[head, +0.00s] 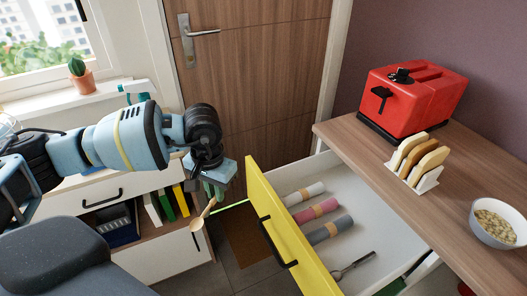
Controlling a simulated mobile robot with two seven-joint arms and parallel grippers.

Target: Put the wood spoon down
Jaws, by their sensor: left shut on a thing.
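The wood spoon (197,224) hangs below my left gripper (212,190), with its bowl pointing down and to the left. My left gripper is shut on the spoon's handle and holds it in the air, left of an open drawer (263,172) with a yellow front. The upper end of the handle is partly hidden by the gripper. My right gripper is not in the head view.
The drawer holds several rolled cloths (317,209) and a fork (352,265). The wooden counter (460,160) carries a red toaster (415,95), a toast rack (416,160) and a bowl (497,224). A white cabinet (70,200) with books stands at left.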

